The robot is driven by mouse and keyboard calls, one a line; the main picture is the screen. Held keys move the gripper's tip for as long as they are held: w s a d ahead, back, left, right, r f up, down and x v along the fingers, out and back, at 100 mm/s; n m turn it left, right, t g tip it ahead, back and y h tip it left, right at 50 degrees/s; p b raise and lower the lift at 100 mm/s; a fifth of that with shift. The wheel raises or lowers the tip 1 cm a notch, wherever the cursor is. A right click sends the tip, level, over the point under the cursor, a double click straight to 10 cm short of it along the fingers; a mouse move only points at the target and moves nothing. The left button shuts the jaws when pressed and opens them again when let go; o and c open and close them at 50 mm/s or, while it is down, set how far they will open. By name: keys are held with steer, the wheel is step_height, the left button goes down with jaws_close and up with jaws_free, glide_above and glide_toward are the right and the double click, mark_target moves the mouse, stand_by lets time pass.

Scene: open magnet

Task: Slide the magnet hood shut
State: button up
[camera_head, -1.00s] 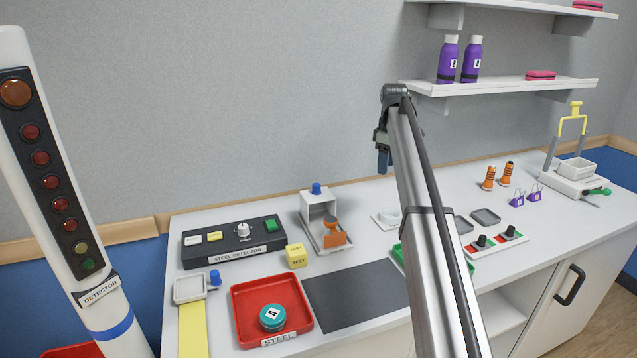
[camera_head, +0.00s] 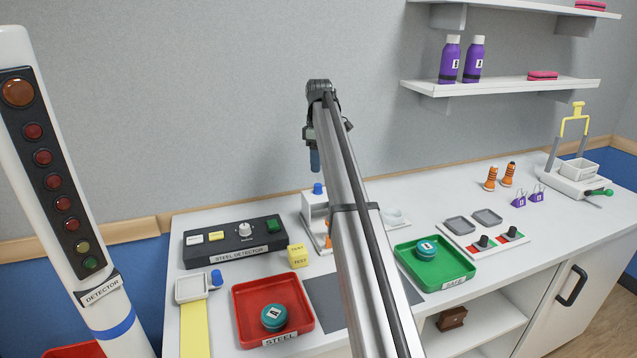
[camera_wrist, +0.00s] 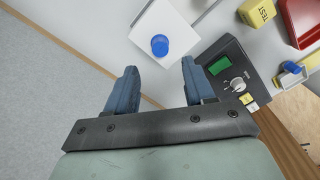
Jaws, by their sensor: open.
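The white magnet hood (camera_head: 313,205) stands at the back of the table with a blue knob (camera_head: 318,189) on top. Part of the hood and most of the orange piece (camera_head: 327,242) in front of it are hidden behind my arm. In the wrist view, the hood's white top (camera_wrist: 184,36) and its round blue knob (camera_wrist: 160,46) show just beyond the fingertips, roughly centred between them. My gripper (camera_wrist: 160,66) is open and empty, pointing down. In the head view, my gripper (camera_head: 315,162) is above the knob, apart from it.
The steel detector box (camera_head: 232,241) and a yellow test cube (camera_head: 298,256) stand left of the hood. A red tray (camera_head: 240,313) and a green tray (camera_head: 455,271), each holding a teal-topped puck, lie in front. A dark mat (camera_head: 325,305) lies between them.

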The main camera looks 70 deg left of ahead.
mark_target(319, 185)
step_height(319, 185, down, 8)
steer(key=shift+r, duration=0.25)
jaws_close()
stand_by(0.6)
steer(key=shift+d, duration=0.1)
